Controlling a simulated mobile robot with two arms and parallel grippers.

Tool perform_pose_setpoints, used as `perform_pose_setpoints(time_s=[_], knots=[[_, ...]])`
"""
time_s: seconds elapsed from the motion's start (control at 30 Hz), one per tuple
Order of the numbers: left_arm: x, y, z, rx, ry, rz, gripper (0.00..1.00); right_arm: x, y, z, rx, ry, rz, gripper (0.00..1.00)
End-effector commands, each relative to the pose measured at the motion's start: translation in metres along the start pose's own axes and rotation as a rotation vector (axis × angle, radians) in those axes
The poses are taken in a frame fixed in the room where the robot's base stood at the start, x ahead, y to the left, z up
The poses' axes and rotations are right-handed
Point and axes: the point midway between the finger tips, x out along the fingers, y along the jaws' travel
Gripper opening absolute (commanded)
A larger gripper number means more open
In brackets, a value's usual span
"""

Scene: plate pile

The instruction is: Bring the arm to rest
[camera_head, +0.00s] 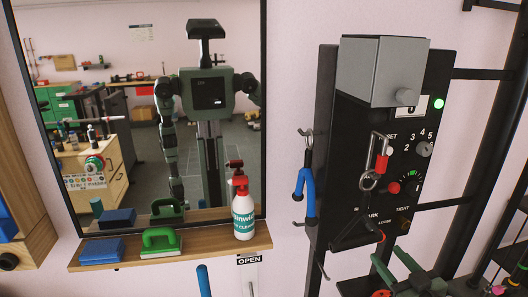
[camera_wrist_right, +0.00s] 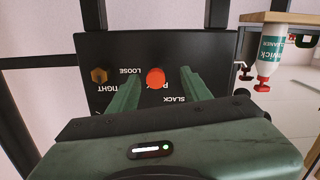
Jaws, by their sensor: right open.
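My right gripper (camera_head: 388,262) is low at the right in the head view, in front of the lower part of a black wall panel (camera_head: 342,215). In the right wrist view the gripper (camera_wrist_right: 160,76) has its two green fingers spread apart with nothing held between them. A round red knob (camera_wrist_right: 155,78) on the panel shows between the fingers; I cannot tell how near it is. My left gripper is not directly in view.
The panel carries a grey box (camera_head: 378,70), a green light (camera_head: 438,103) and a numbered dial (camera_head: 424,149). Blue-handled pliers (camera_head: 305,190) hang at its left. A mirror (camera_head: 100,60) stands above a wooden shelf (camera_head: 210,240) with a spray bottle (camera_head: 243,212) and a green brush (camera_head: 160,242).

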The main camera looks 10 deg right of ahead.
Motion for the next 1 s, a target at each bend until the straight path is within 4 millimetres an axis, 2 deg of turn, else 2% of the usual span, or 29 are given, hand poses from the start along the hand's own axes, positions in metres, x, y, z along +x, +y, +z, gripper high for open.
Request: perform_pose_setpoints(time_s=[0.07, 0.17, 0.23, 0.33, 0.43, 0.6, 0.9, 1.0], knots=[[0.000, 0.000, 0.000, 0.000, 0.000, 0.000, 0.52, -0.009, -0.023, 0.026, 0.011, -0.095, -0.010, 0.49], [0.000, 0.000, 0.000, 0.000, 0.000, 0.000, 0.52, -0.033, -0.064, 0.070, 0.021, -0.285, -0.028, 0.49], [0.000, 0.000, 0.000, 0.000, 0.000, 0.000, 0.52, -0.060, -0.097, 0.100, 0.024, -0.443, -0.045, 0.49], [0.000, 0.000, 0.000, 0.000, 0.000, 0.000, 0.52, -0.099, -0.132, 0.129, 0.025, -0.635, -0.067, 0.49], [0.000, 0.000, 0.000, 0.000, 0.000, 0.000, 0.52, -0.133, -0.156, 0.145, 0.026, -0.778, -0.084, 0.49], [0.000, 0.000, 0.000, 0.000, 0.000, 0.000, 0.52, -0.182, -0.184, 0.157, 0.033, -0.959, -0.110, 0.49], [0.000, 0.000, 0.000, 0.000, 0.000, 0.000, 0.52, -0.255, -0.218, 0.158, 0.052, -1.211, -0.152, 0.49], [0.000, 0.000, 0.000, 0.000, 0.000, 0.000, 0.52, -0.245, -0.220, 0.185, 0.046, -1.219, -0.152, 0.49]])
